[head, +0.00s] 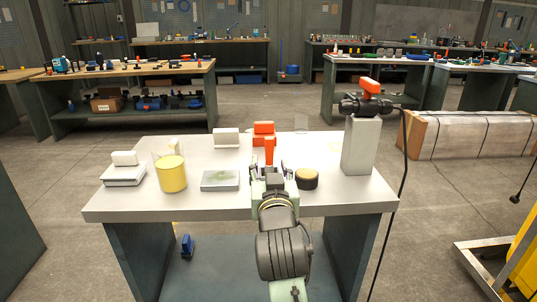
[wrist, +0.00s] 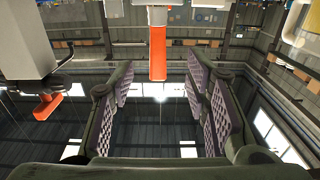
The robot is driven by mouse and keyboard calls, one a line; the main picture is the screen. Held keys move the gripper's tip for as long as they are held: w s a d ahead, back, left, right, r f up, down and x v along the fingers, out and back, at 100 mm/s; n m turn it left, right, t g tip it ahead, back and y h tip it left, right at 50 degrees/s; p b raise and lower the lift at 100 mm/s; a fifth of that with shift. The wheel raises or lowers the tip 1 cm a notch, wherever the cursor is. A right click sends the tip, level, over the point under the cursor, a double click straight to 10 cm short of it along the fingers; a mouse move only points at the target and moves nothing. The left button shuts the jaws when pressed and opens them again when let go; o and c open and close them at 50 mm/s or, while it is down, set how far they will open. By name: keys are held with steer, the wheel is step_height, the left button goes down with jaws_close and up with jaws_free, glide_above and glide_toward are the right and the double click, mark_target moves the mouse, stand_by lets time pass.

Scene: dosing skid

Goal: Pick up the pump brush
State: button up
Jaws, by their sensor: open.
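In the wrist view, which is upside down, the orange-red bar (wrist: 158,52) hangs from a pale part at the top edge. My gripper (head: 267,173) is over the table, in front of the bar. In the wrist view my gripper (wrist: 160,85) is open and empty, with the bar lined up between its fingers but apparently beyond them. The bar's lower end is partly hidden by my gripper in the head view.
An orange-red block (head: 263,129) is behind the bar. A dark round item (head: 307,179) sits close right of my gripper. A grey column (head: 361,147) with an orange-topped pump (head: 370,86) stands farther right. A shallow grey tray (head: 220,181) and yellow cylinder (head: 171,174) are left.

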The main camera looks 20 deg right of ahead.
mark_target(269, 153)
steer(key=x, duration=0.3)
steer(key=shift+w+d+r, duration=0.1)
steer(key=shift+w+d, duration=0.05)
steer(key=shift+w, duration=0.1)
steer(key=p+x, duration=0.1)
steer(key=x, duration=0.3)
steer(key=shift+w+d, duration=0.15)
steer(key=shift+w, duration=0.1)
jaws_close()
